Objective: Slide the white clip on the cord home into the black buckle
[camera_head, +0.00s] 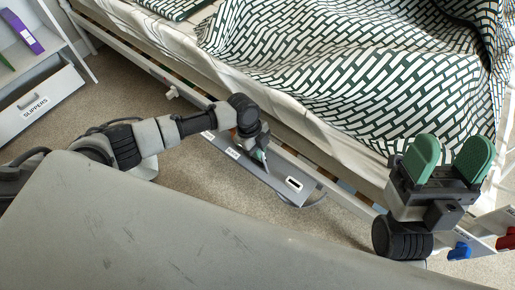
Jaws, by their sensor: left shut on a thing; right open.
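My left gripper (260,155) reaches down at the grey panel beside the bed. It is shut on a small pale thing, which looks like the white clip; the fingers and wrist hide most of it. A black slot with a white surround (294,184) sits near the right end of the panel, right of and below the gripper in the picture and apart from it. I cannot tell whether this is the black buckle. A thin dark cord (318,198) curves at the panel's right end. My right gripper (447,160) is open and empty, its green fingers pointing up.
The grey panel (240,169) lies along the bed's lower rail. The bed (330,70) with a patterned cover fills the top right. A shelf with a slippers drawer (38,108) stands at left. Blue (460,251) and red (506,240) items are at lower right. Carpet (200,185) is clear.

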